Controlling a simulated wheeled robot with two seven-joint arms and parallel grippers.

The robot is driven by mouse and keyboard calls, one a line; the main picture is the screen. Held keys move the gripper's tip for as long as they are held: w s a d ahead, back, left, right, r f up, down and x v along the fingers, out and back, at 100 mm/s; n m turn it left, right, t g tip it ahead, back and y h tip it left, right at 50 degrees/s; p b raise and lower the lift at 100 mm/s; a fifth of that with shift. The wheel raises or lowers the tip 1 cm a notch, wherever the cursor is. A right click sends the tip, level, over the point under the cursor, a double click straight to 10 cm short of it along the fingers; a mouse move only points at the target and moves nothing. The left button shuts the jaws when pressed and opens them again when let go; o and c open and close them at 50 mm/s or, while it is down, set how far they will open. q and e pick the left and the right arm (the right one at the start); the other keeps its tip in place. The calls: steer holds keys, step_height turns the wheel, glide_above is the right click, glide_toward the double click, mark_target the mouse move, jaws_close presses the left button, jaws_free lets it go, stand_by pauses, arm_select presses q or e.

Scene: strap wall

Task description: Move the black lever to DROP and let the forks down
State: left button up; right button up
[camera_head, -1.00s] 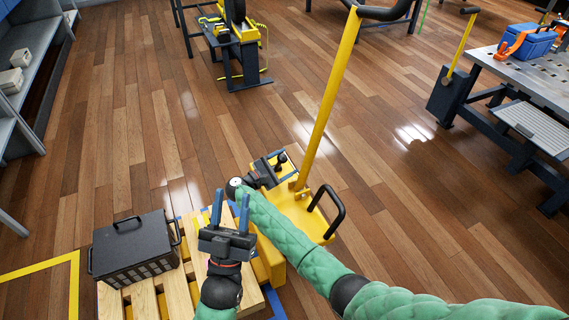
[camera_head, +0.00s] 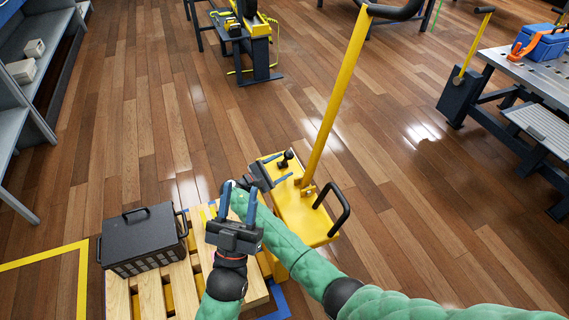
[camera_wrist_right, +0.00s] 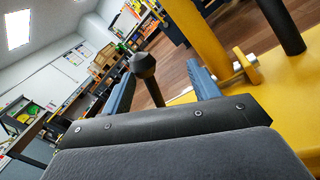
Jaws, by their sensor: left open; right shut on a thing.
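The yellow pallet truck (camera_head: 305,219) stands in the middle of the head view, its tall yellow handle (camera_head: 340,95) leaning up to the right. The black lever (camera_head: 286,158) rises from its top; its knob and stalk also show in the right wrist view (camera_wrist_right: 145,70). My right gripper (camera_head: 277,169) is at the lever, shut on it, with its blue fingers on either side of the stalk. My left gripper (camera_head: 238,203) is open and empty above the wooden pallet (camera_head: 151,296). The forks are mostly hidden under the pallet; yellow shows between the slats. No DROP marking is legible.
A black crate (camera_head: 142,239) with handles sits on the pallet. A black loop handle (camera_head: 340,210) stands at the truck's right. A metal workbench (camera_head: 530,75) is far right, grey shelves (camera_head: 38,75) far left. Wood floor beyond the truck is clear.

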arm_select(q)
steer(key=shift+r, duration=0.2)
arm_select(e)
steer(key=shift+v, duration=1.9)
steer(key=shift+w+r, duration=0.1)
arm_select(q)
steer(key=shift+r+p, duration=0.3)
steer(key=shift+p, duration=0.2)
